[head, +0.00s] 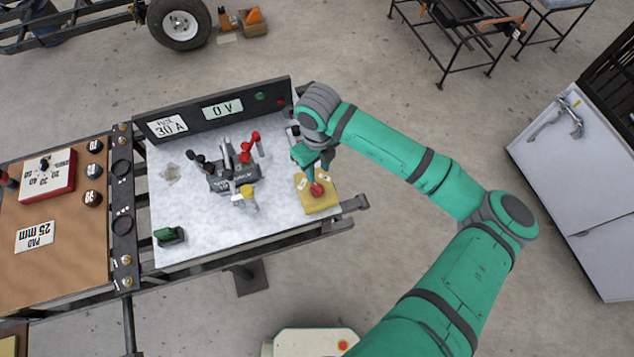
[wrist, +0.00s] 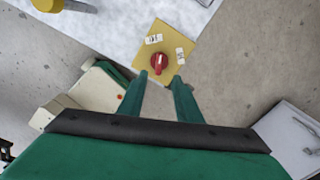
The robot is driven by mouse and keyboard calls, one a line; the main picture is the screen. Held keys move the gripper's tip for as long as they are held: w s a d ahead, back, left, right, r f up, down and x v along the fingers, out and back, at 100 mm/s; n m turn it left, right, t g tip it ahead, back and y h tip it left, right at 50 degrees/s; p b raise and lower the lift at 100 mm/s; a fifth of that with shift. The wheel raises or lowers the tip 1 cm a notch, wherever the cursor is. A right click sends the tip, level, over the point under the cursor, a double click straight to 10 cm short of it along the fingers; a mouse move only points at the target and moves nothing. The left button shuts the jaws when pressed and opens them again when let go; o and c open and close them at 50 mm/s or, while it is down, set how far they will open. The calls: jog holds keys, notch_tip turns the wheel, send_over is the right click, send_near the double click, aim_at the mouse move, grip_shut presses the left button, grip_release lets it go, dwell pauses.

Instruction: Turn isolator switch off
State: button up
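The isolator switch is a red knob (head: 317,189) on a yellow plate (head: 320,207) at the right end of the grey-white bench top. In the wrist view the red knob (wrist: 158,64) has a pale mark on its face. Two small white labels sit on the yellow plate (wrist: 170,33), too small to read surely. My gripper (wrist: 160,77) is open, its two green fingers apart and empty. The knob shows just beyond and between the fingertips; I cannot tell whether they touch it. In the head view my gripper (head: 312,172) is over the switch, partly covering it.
A clamp-like fixture with red and black handles (head: 232,172) is left of the switch. A green switch box (head: 169,236) sits front left. Bare bench (head: 275,220) lies between.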

aim_at(317, 186)
notch_tip(317, 186, down, 9)
jog(key=shift+a+f, duration=0.1)
dwell(0.3)
grip_shut()
